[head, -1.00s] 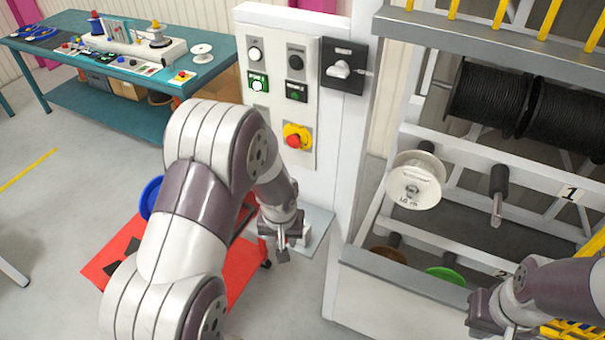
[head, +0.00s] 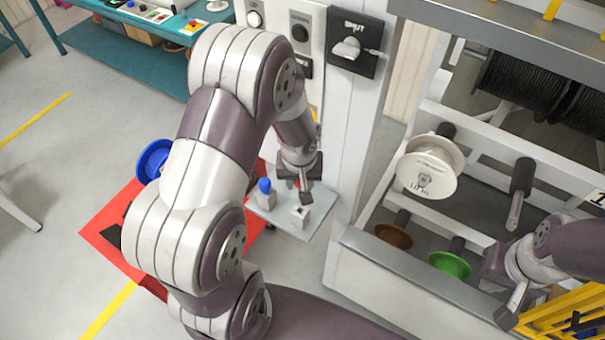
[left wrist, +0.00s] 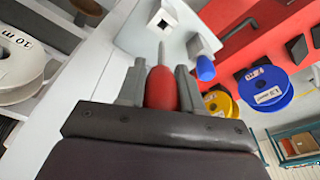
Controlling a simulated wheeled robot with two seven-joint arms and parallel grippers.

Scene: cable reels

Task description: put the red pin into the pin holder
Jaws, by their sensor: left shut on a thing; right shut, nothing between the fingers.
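My left gripper (head: 300,190) is shut on the red pin, above the small pale shelf on the side of the white panel. In the left wrist view the pin's red handle (left wrist: 161,88) sits between the fingers, and its thin grey shaft points away towards the shelf. A white block with a dark hole in its top, seemingly the pin holder (head: 300,216), stands on the shelf just below the gripper. It also shows in the left wrist view (left wrist: 168,17), beyond the shaft's tip and apart from it. My right gripper (head: 508,308) is shut and empty, by the reel rack.
A blue-topped pin (head: 265,187) stands in another pale block on the shelf (head: 318,232), left of the holder. A red cart (head: 105,222) with a blue reel (head: 152,160) is to the left. A rack with a white reel (head: 430,168) is to the right.

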